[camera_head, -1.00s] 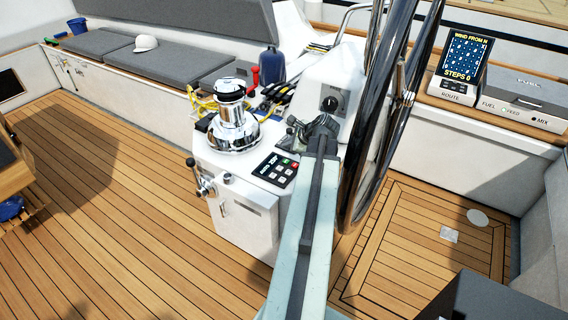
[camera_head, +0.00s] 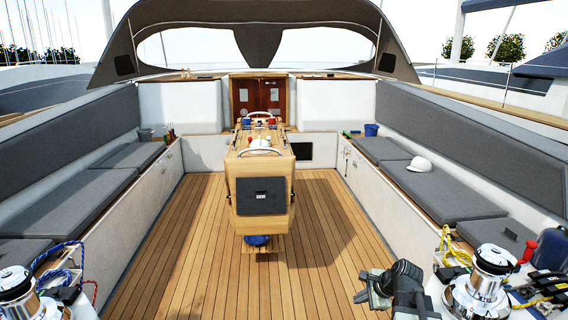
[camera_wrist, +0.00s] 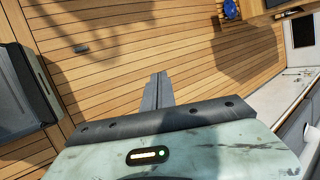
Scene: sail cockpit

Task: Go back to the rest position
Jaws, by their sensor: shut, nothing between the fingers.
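My gripper (camera_head: 372,292) shows at the lower right of the head view, over the teak deck and just left of the right-hand winch. Its fingers are shut with nothing between them. In the wrist view the closed fingers (camera_wrist: 158,90) point out over bare deck planks. They touch nothing that I can see. Most of my arm is outside the head view.
A chrome winch (camera_head: 480,285) with coiled rope stands close right of my gripper. Another winch (camera_head: 15,290) is at far left. A wooden cockpit table (camera_head: 260,185) stands mid-deck. Cushioned benches line both sides.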

